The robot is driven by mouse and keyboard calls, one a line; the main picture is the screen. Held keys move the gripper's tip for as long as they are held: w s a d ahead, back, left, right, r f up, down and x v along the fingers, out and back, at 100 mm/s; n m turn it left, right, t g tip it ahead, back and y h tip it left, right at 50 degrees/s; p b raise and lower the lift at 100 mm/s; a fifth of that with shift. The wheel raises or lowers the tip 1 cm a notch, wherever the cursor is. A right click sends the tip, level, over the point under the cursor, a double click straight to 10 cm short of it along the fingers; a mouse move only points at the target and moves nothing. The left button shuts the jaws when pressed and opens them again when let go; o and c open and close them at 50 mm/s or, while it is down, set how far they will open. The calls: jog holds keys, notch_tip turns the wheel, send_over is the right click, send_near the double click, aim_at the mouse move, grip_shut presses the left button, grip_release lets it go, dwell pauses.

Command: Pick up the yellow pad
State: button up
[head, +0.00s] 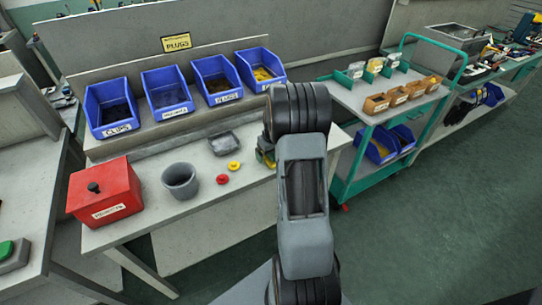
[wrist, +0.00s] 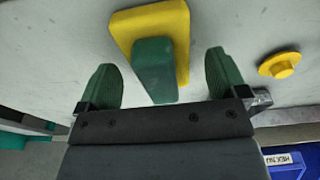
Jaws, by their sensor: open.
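In the wrist view the yellow pad (wrist: 182,22) is a flat, squarish plate with a green block (wrist: 153,68) on it. My gripper (wrist: 161,62) is open, with one green finger on each side of the green block. Gaps show between the block and both fingers, and nothing is held. How far the fingertips are from the bench surface is hard to tell. In the head view my arm covers most of the gripper and the pad; only a bit of green and yellow shows beside the arm.
A yellow round plug (head: 234,166) and a red one (head: 222,179) lie near a grey cup (head: 180,181), a grey tray (head: 224,143) and a red box (head: 104,190). Blue bins (head: 168,94) line the shelf behind. A green cart (head: 385,110) stands to the right.

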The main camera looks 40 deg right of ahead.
jog(key=shift+f, duration=0.15)
jog(key=shift+c, duration=0.3)
jog(key=c, duration=1)
jog(key=shift+o, duration=0.2)
jog(key=shift+w+r, duration=0.1)
jog(key=shift+r, duration=0.3)
jog(key=r, duration=0.3)
jog(key=shift+s+a+r, duration=0.2)
jog(key=shift+s+a, duration=0.05)
jog(key=shift+s, duration=0.1)
jog(key=s+a+r+b, duration=0.1)
jog(key=s+a+r, duration=0.7)
jog(key=s, duration=0.2)
jog(key=shift+s+r, duration=0.25)
jog(key=shift+r, duration=0.15)
